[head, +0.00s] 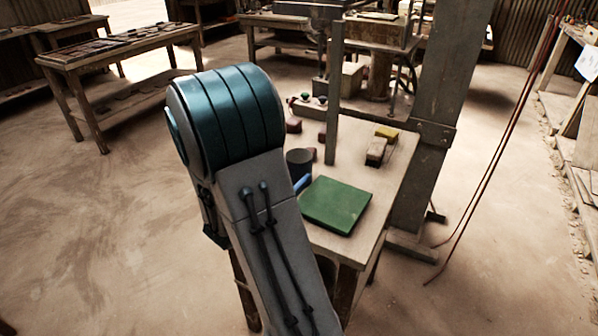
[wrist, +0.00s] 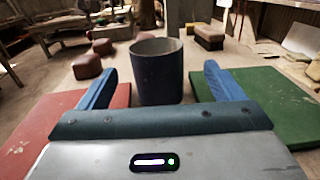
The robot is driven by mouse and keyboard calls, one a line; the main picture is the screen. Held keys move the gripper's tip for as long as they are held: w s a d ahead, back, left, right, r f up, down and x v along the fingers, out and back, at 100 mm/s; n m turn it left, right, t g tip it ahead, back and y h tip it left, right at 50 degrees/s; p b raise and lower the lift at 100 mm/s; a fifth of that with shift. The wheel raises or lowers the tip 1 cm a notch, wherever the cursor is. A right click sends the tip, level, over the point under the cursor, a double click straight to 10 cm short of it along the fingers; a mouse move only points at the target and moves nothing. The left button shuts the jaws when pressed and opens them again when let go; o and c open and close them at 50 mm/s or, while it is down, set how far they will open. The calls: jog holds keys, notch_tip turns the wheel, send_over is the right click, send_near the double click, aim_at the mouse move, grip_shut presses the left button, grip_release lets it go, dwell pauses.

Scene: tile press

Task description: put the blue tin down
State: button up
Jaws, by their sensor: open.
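The blue tin (wrist: 158,75) stands upright on the table in the wrist view, open at the top. My gripper (wrist: 158,88) is open, with one blue finger on each side of the tin and a visible gap on both sides. In the head view the dark blue tin (head: 299,163) shows on the table just past my arm, which hides part of it. One blue finger of my gripper (head: 302,183) shows beside it there. The tin's base is partly hidden by my gripper's body in the wrist view.
A green mat (head: 337,204) lies at the table's near right, and a red mat (wrist: 85,112) lies left of the tin. Several dark red blocks (wrist: 87,66) lie behind the tin. A brush-like block (head: 376,151) lies farther right. A grey post (head: 334,95) rises behind.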

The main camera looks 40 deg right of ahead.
aim_at(306, 153)
jog(key=x, duration=0.8)
jog(key=shift+w+d+p, duration=0.1)
jog(key=shift+w+p, duration=0.15)
jog(key=shift+p, duration=0.1)
jog(key=c, duration=1.2)
jog(key=shift+r, duration=0.1)
